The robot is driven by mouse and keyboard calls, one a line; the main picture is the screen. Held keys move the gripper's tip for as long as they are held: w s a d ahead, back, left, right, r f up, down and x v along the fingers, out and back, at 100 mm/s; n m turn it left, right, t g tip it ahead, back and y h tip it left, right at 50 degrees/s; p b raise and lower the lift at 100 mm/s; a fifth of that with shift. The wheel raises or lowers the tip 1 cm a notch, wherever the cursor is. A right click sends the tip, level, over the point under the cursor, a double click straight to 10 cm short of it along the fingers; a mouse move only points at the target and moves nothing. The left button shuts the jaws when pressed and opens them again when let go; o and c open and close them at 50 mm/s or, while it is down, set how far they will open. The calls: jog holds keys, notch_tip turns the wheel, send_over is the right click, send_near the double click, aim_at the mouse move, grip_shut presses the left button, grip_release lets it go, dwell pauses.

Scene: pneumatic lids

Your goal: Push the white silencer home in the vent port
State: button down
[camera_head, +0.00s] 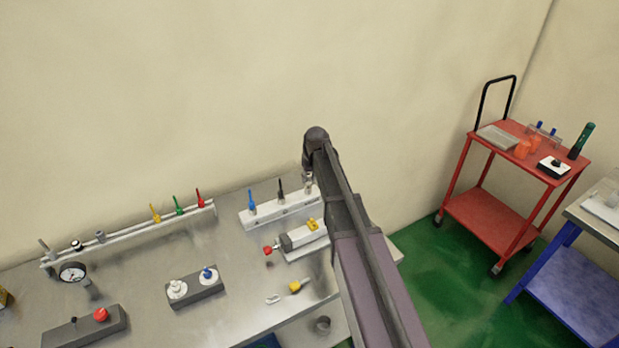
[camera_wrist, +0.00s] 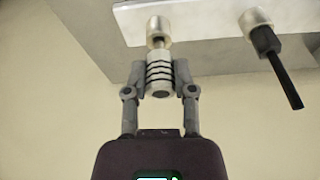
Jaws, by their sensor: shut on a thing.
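In the wrist view my gripper (camera_wrist: 160,80) is shut around the white silencer (camera_wrist: 159,72), a pale ribbed cylinder with dark rings. The silencer is in line with a metal port (camera_wrist: 157,27) on the pale manifold bar (camera_wrist: 200,12). A short narrow neck shows between the silencer's body and the port's rim. I cannot tell how deep the neck sits. In the head view my gripper (camera_head: 308,180) is at the right end of the bar (camera_head: 268,214). My arm partly hides that end, and the silencer is too small to make out there.
A black fitting (camera_wrist: 266,43) stands in the neighbouring port; it also shows in the head view (camera_head: 280,189), beside a blue one (camera_head: 252,201). A block with a yellow part (camera_head: 312,225) lies in front. A red trolley (camera_head: 492,208) stands apart at right.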

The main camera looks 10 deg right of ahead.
jog(key=shift+s+b+x, duration=0.2)
jog(key=shift+b+x, duration=0.7)
jog(key=shift+c, duration=1.8)
grip_release()
jog(key=shift+r, duration=0.1)
jog(key=shift+p+v, duration=3.4)
jog(key=shift+p, duration=0.05)
jog(key=shift+d, duration=0.1)
